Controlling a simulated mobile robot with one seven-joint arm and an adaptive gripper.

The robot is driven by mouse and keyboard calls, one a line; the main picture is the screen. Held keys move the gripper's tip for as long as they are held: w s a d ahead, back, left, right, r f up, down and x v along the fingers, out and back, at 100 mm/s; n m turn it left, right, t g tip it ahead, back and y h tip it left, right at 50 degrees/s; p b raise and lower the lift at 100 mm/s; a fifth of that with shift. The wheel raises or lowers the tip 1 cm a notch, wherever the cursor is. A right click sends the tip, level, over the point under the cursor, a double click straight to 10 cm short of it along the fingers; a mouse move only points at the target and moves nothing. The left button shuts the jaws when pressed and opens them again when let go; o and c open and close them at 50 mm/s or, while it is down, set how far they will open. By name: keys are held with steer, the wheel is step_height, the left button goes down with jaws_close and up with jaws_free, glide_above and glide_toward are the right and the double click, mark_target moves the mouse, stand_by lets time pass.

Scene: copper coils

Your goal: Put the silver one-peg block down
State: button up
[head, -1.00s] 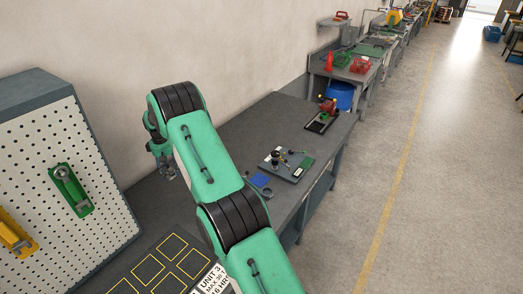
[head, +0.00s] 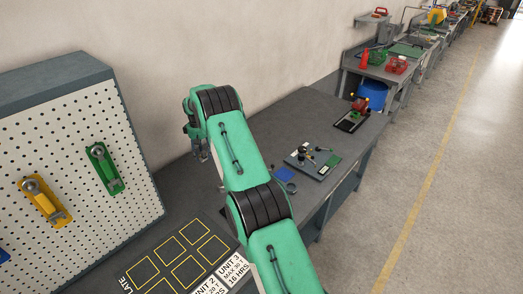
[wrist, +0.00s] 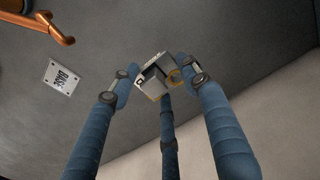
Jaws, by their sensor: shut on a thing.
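The silver one-peg block (wrist: 154,76) shows in the wrist view as a small silver-grey block between the fingertips. My gripper (wrist: 158,78) has three blue fingers and is shut on it, holding it tilted in the picture. The block's peg cannot be made out clearly. The block is too small to tell there.
A white plate marked BASE (wrist: 61,77) and a copper bar (wrist: 48,28) show in the wrist view. The pegboard (head: 75,150) stands left, holding yellow and green tools. Yellow-outlined squares (head: 180,262) mark the near bench.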

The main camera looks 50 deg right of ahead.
steer(key=shift+f, duration=3.1)
steer(key=shift+f, duration=1.85)
steer(key=shift+f, duration=0.2)
steer(key=o, duration=1.5)
step_height(320, 180, up, 12)
steer(key=shift+r, duration=0.15)
